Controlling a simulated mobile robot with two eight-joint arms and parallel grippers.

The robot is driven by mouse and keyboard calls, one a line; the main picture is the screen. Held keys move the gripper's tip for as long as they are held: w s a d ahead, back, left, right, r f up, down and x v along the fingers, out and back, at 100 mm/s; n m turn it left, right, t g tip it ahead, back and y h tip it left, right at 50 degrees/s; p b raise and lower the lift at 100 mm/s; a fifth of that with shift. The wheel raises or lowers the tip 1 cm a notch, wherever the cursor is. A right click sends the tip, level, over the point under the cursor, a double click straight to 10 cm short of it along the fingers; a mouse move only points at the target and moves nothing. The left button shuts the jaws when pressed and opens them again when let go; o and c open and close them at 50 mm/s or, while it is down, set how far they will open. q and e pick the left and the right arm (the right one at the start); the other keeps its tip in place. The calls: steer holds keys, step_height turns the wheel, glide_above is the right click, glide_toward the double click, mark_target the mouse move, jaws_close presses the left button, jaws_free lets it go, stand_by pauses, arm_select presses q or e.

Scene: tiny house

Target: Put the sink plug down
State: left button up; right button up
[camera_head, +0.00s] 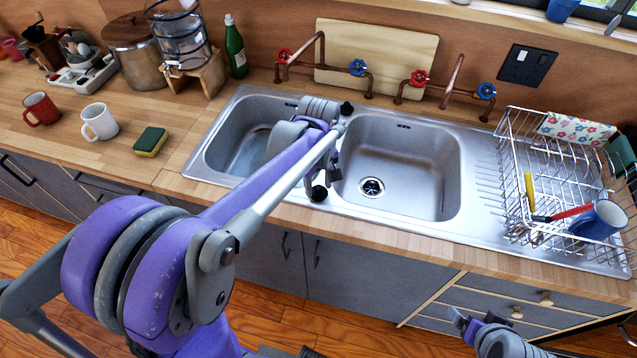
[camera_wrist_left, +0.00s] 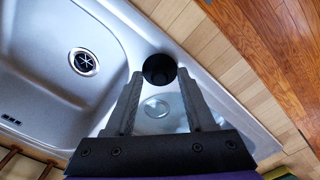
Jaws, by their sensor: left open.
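The black round sink plug (camera_head: 319,193) is at the front end of the divider between the two basins of the steel sink (camera_head: 482,190). In the left wrist view the plug (camera_wrist_left: 159,69) is just beyond and between the spread fingertips of my left gripper (camera_wrist_left: 160,80). In the head view my purple arm hides much of this gripper. My right gripper (camera_head: 462,322) is low at the bottom right, away from the plug; its jaw opening is unclear.
The right basin's drain (camera_head: 371,187) is uncovered. A dish rack (camera_head: 535,150) with a blue mug (camera_head: 598,220) stands on the right. Red and blue taps (camera_head: 357,68) rise behind the sink. A sponge (camera_head: 150,141) and white mug (camera_head: 100,122) are on the left counter.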

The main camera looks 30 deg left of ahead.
mark_target(318, 188)
arm_select(q)
steer(key=shift+r, duration=0.1)
steer(key=shift+r, duration=0.3)
step_height(318, 188, up, 11)
steer(key=p, duration=0.1)
steer(key=s+d+f+m+t, duration=0.3)
steer(key=s+f+m, duration=0.2)
steer(key=s+m, duration=0.1)
steer(key=s+d+f+m+t, duration=0.2)
steer(key=s+d+f+m, duration=0.1)
steer(key=s, duration=0.4)
steer(key=f+m, duration=0.1)
steer(key=m, duration=0.1)
steer(key=shift+s+d+f+m+t, duration=0.35)
steer(key=shift+d+m+t, duration=0.05)
stand_by(2.5)
